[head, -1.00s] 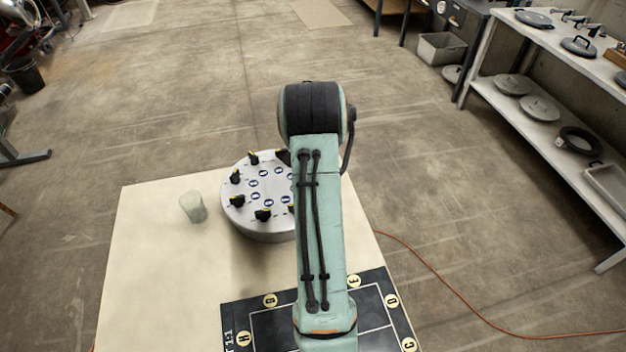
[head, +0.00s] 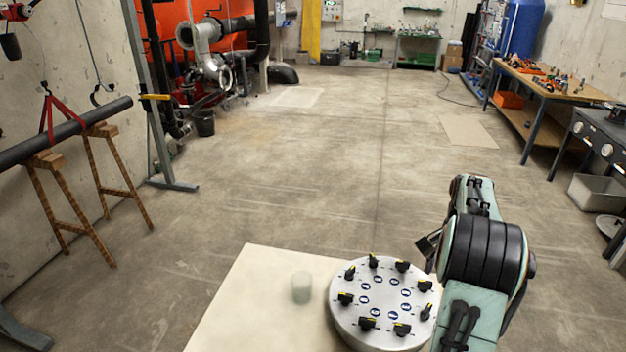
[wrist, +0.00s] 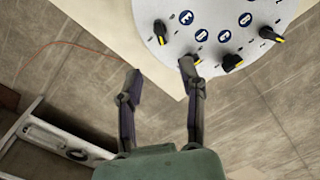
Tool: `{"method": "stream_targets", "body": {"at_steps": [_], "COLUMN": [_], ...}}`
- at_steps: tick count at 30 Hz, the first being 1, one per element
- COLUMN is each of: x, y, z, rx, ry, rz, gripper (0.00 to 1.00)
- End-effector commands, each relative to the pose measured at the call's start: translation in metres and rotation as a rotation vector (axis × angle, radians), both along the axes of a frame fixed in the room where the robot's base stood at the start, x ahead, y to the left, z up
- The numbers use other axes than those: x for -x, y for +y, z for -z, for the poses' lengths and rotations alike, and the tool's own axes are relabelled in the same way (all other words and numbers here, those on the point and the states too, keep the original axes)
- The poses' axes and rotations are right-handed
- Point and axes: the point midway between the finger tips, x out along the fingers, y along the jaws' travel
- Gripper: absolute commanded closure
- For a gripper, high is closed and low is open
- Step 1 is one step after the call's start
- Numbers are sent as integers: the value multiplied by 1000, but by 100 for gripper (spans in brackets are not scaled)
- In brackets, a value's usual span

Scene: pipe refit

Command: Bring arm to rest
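My gripper (wrist: 160,76) is open in the wrist view. Its two dark fingers stand apart with nothing between them. The right fingertip overlaps a black knob at the rim of the round grey dial plate (wrist: 215,22); I cannot tell whether they touch. In the head view my arm is raised and bent at the right edge of the dial plate (head: 383,342), hiding part of it. My fingers cannot be made out there.
Black knobs ring the plate. Trestles with a dark pipe (head: 65,135) stand at left, a workbench (head: 545,85) at right. The floor between is clear.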

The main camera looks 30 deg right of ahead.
Motion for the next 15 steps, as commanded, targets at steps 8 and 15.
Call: {"method": "stream_targets", "body": {"at_steps": [8, 15], "x": [-32, -98], "y": [20, 159], "z": [-18, -122], "rx": [32, 134], "ry": [-25, -174], "rz": [-82, -415], "gripper": [61, 61]}}
